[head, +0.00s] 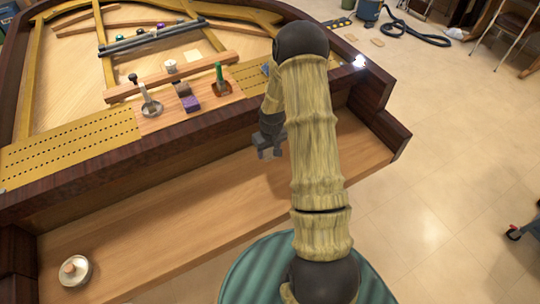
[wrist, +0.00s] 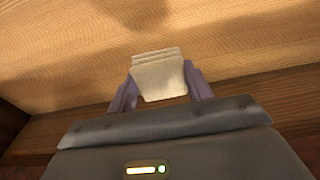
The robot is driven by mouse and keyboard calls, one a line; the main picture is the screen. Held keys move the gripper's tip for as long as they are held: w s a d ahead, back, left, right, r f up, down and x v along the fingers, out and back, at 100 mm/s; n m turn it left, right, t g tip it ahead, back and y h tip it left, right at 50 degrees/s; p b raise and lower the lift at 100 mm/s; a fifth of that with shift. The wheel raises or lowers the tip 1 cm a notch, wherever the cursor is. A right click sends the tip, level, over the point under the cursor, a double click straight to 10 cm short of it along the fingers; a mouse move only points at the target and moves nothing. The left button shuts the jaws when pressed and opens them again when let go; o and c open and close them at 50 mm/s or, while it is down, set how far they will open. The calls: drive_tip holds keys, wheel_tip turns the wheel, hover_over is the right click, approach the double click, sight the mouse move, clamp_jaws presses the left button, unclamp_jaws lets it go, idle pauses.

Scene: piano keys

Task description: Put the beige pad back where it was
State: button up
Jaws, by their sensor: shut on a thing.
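The beige pad (wrist: 158,76) shows in the wrist view between the two purple-grey fingers of my gripper (wrist: 160,88). The gripper is shut on it, and the pad sticks out beyond the fingertips. In the head view my gripper (head: 268,150) hangs over the right part of the light wooden key shelf (head: 190,215), near the dark rail. The pad cannot be made out in the head view. In the wrist view, wood grain lies behind the pad; I cannot tell how far below it is.
A tool board holds a metal-stemmed tool (head: 151,106), a purple block (head: 191,103) and a green-handled tool (head: 220,80). A round dish with a knob (head: 75,270) sits at the shelf's left end. The shelf's middle is clear.

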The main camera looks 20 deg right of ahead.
drive_tip(key=s+a+r+p, duration=0.2)
drive_tip(key=a+r+p, duration=0.3)
drive_tip(key=r+p, duration=0.2)
drive_tip(key=s+a+r+p, duration=0.2)
drive_tip(key=a+r+p, duration=0.4)
drive_tip(key=p, duration=0.3)
drive_tip(key=shift+s+a+r+m, duration=0.2)
drive_tip(key=shift+s+r+m, duration=0.15)
drive_tip(key=shift+r, duration=0.2)
drive_tip(key=shift+w, duration=0.1)
drive_tip(key=shift+a, duration=0.1)
